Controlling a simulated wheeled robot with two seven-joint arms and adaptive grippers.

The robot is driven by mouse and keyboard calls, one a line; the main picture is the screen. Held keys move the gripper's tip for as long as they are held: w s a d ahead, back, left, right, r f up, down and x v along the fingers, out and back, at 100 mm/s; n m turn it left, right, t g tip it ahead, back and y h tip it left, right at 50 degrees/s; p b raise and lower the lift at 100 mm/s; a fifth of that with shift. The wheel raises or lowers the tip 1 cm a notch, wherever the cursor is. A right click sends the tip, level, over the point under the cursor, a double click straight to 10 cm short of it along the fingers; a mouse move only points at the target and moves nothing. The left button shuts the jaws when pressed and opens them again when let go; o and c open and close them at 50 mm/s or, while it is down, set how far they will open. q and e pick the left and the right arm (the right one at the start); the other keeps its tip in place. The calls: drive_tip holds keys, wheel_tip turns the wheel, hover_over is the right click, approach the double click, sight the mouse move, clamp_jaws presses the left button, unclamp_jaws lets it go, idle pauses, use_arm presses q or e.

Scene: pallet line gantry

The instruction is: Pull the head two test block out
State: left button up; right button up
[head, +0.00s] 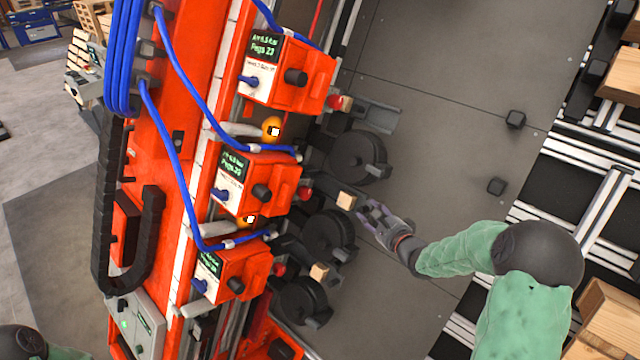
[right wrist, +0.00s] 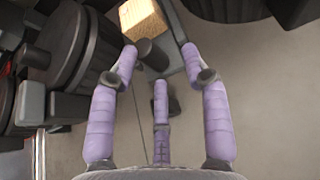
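A pale wooden test block (head: 346,201) sits at the end of a dark holder beside the middle orange head (head: 257,184). It also shows at the top of the right wrist view (right wrist: 145,18). My right gripper (head: 368,210) is just right of this block, its purple fingers spread and pointing at it. In the right wrist view the fingertips (right wrist: 158,52) are apart and the block lies just beyond them; I cannot tell whether they touch it. A second wooden block (head: 319,272) sits by the lowest head (head: 232,274). My left gripper is not in view.
Black round wheels (head: 357,157) and dark brackets stand close left of my right gripper. A third orange head (head: 287,75) is at the top. The grey floor plate (head: 440,90) is mostly clear. Metal rails and wooden pieces (head: 610,315) line the right side.

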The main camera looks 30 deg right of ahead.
drive_tip(key=shift+s+d+r+p, duration=0.1)
drive_tip(key=shift+s+p, duration=0.2)
drive_tip(key=shift+s, duration=0.8)
drive_tip(key=shift+s+a+r+p, duration=0.15)
drive_tip(key=shift+s+p, duration=0.6)
drive_tip(key=shift+s, duration=0.5)
drive_tip(key=shift+s+a+r+p, duration=0.15)
drive_tip(key=shift+s+p, duration=0.6)
drive_tip(key=shift+s, duration=0.5)
drive_tip(key=s+a+r+p, duration=0.3)
drive_tip(key=s+p, duration=0.3)
drive_tip(key=s, duration=0.2)
drive_tip(key=shift+a+r, duration=0.35)
drive_tip(key=shift+a, duration=0.25)
drive_tip(key=shift+s, duration=0.1)
